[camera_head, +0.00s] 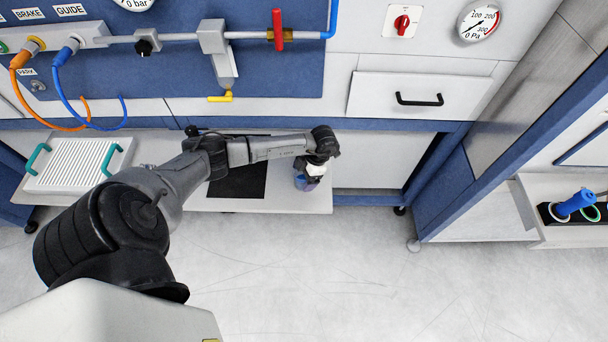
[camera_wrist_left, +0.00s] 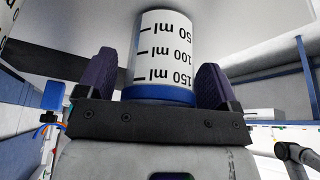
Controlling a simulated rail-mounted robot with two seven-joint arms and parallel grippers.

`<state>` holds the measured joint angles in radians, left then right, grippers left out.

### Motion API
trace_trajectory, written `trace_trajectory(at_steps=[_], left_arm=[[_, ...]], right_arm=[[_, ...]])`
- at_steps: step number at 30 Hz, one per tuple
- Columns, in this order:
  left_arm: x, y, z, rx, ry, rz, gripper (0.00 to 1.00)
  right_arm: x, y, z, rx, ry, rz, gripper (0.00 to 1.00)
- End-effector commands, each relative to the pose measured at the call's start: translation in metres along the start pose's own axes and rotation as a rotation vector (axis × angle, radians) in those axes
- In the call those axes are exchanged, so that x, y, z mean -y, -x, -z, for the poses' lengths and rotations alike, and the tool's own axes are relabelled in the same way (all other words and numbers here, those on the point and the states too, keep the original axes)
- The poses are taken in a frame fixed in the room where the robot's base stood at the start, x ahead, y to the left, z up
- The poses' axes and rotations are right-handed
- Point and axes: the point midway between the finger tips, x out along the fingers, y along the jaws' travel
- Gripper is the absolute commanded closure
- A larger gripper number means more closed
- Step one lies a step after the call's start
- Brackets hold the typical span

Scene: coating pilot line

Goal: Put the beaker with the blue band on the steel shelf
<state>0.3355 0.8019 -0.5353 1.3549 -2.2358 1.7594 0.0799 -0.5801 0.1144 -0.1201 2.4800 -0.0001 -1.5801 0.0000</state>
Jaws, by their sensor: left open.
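The beaker with the blue band (camera_wrist_left: 165,48) is white with black ml marks in the left wrist view, its blue band at the end nearest my palm. My left gripper (camera_wrist_left: 158,80) is open, with one dark finger on each side of the beaker; a grip on it is not evident. In the head view the left gripper (camera_head: 312,172) is over the right part of a pale ledge, and a small bluish part of the beaker (camera_head: 304,184) shows below it. I cannot tell for sure which surface is the steel shelf. My right gripper is not in view.
A ribbed white tray (camera_head: 78,166) with teal handles stands left on the ledge (camera_head: 270,203). A black mat (camera_head: 240,182) lies under my arm. At far right, a pale shelf (camera_head: 570,235) holds a black rack with a blue item (camera_head: 575,202). The floor in front is clear.

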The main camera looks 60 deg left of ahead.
Motion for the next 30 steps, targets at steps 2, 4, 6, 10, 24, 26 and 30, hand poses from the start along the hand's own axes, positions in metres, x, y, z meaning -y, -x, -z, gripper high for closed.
trace_trajectory(at_steps=[2, 4, 6, 10, 24, 26, 30], left_arm=[[0.000, 0.002, 0.001, 0.000, 0.000, 0.000, 0.14], [0.000, 0.006, 0.001, 0.001, 0.000, -0.001, 0.14], [-0.001, 0.016, 0.000, 0.003, -0.001, -0.002, 0.14], [-0.001, 0.039, 0.000, 0.004, 0.000, -0.003, 0.14], [-0.001, 0.111, 0.000, 0.001, 0.001, 0.000, 0.14], [0.000, 0.116, 0.000, 0.002, 0.000, 0.000, 0.14], [0.017, 0.115, -0.007, 0.045, -0.035, 0.048, 0.14]], right_arm=[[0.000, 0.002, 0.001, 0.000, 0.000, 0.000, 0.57], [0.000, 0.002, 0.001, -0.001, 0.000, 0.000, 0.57], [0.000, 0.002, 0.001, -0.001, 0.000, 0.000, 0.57], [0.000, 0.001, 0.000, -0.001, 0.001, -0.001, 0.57], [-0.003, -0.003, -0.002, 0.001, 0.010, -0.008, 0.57], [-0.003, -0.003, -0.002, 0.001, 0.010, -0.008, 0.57], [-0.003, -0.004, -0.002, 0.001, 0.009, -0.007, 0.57]])
